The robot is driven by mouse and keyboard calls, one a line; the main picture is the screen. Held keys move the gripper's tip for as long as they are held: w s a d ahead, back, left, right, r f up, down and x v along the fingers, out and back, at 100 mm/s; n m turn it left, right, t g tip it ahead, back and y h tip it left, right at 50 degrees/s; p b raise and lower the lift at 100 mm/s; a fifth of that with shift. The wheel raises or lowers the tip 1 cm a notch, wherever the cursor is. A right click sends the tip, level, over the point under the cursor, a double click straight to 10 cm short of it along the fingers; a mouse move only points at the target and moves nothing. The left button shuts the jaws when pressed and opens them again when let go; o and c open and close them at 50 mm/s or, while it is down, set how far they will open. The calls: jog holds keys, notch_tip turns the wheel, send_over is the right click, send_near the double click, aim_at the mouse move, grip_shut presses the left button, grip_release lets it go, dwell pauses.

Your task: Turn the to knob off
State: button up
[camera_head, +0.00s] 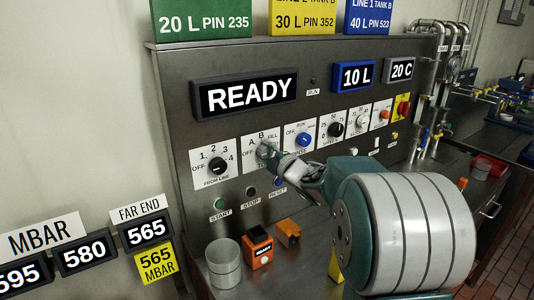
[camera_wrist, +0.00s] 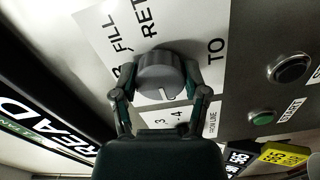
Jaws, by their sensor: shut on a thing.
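The TO knob (camera_wrist: 158,72) is a grey round dial on a white plate (camera_wrist: 112,22) lettered FILL, RET and TO in the wrist view. Its white mark points toward the bottom of that picture, on the side of the FROM LINE plate. The OFF label is hidden there. My gripper (camera_wrist: 160,84) has one finger on each side of the knob and is shut on it. In the head view, my gripper (camera_head: 275,155) reaches the TO plate (camera_head: 249,150) from the lower right and hides much of the knob.
The FROM LINE knob (camera_head: 218,166) is close on the left, and a blue RUN knob (camera_head: 303,139) on the right. Start (camera_head: 220,204) and stop (camera_head: 251,193) buttons are below.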

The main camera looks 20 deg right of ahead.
jog(key=shift+a+f, duration=0.1)
jog(key=shift+f, duration=0.1)
jog(key=o, duration=1.1)
jog(key=shift+o, duration=0.2)
jog(key=shift+a, duration=0.15)
jog(key=shift+r, duration=0.1)
jog(key=shift+s, duration=0.1)
jog(key=shift+s+d, duration=0.2)
jog(key=shift+s, duration=0.1)
jog(key=s+d, duration=0.2)
jog(key=s, duration=0.9)
